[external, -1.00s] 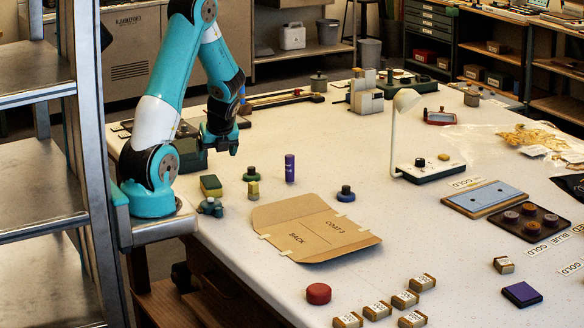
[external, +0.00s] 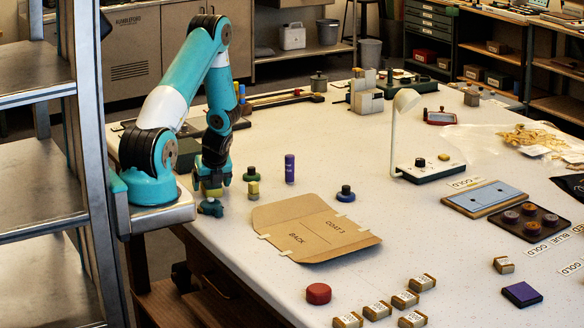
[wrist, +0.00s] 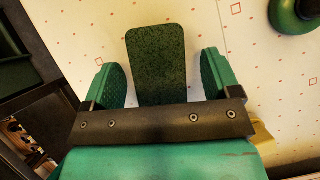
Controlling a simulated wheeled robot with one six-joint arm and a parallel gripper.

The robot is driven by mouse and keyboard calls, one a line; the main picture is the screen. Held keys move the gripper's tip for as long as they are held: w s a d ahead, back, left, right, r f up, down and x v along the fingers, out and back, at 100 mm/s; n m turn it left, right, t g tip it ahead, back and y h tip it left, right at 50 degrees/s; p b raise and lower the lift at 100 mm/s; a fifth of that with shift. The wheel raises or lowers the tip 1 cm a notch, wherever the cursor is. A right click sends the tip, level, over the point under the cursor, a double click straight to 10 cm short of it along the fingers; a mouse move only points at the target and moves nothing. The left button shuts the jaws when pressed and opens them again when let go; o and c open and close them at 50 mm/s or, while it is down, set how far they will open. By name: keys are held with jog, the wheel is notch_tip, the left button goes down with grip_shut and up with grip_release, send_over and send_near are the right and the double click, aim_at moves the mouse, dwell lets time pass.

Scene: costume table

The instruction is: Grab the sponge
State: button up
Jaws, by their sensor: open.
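The sponge (wrist: 156,55) shows in the wrist view as a dark green, rounded rectangle between my two green fingers. My gripper (wrist: 163,82) is open, with a finger on each side of it and gaps showing between fingers and sponge. In the external view my gripper (external: 211,181) points down over the sponge's place at the table's left edge. The sponge is mostly hidden there behind the fingers, and I cannot tell whether they touch it.
A green-topped yellow stamp (external: 252,183) and a purple cylinder (external: 290,168) stand to the right. A brown cardboard folder (external: 315,230) lies further right on the white table (external: 400,225).

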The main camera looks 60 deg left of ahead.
jog(key=c, duration=1)
jog(key=shift+c, duration=0.2)
